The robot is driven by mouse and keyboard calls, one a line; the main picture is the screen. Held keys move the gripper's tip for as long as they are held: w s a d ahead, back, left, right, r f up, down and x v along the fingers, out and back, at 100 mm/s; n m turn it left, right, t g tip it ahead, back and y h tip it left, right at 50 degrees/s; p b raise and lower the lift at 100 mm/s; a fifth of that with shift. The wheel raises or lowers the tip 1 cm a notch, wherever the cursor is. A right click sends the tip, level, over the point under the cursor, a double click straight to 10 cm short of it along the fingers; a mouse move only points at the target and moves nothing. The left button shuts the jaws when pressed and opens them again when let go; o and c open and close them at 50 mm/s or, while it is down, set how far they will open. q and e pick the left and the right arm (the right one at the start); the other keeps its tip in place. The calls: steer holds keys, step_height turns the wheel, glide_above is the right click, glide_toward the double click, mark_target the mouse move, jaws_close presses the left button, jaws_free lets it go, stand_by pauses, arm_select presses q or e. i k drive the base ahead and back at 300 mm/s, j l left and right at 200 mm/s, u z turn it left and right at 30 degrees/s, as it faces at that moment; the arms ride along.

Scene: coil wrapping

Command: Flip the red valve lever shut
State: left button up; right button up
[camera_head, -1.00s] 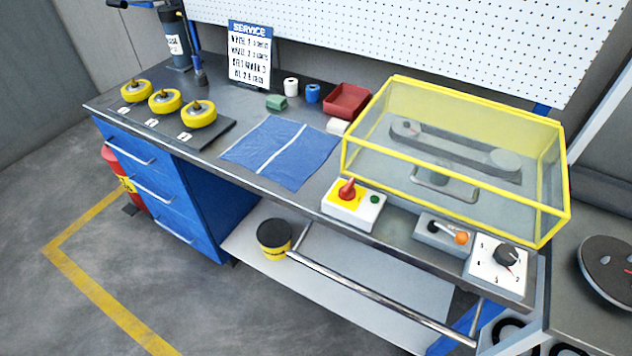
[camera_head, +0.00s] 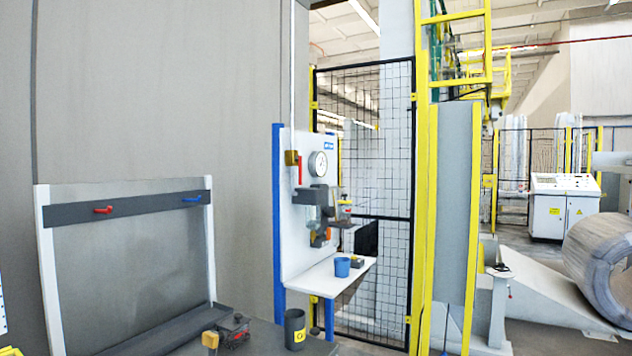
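A vertical red lever (camera_head: 299,169) hangs down beside a small brass-yellow valve body (camera_head: 291,158) on the white panel (camera_head: 287,225) near the middle of the head view. A white pipe runs down to this valve from above. A round pressure gauge (camera_head: 318,164) sits just right of the lever. Grey filter parts (camera_head: 317,195) are mounted below the gauge. Neither of my grippers is in view, so both are far from the lever as far as this view shows.
A dark rail (camera_head: 150,204) at the left carries a red handle (camera_head: 103,209) and a blue handle (camera_head: 192,199). A blue cup (camera_head: 342,267) stands on the white shelf (camera_head: 325,280). A dark cup (camera_head: 295,329) stands in front below. A mesh fence (camera_head: 385,160) closes the back.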

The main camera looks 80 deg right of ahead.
mark_target(299, 158)
steer(key=z, duration=2.45)
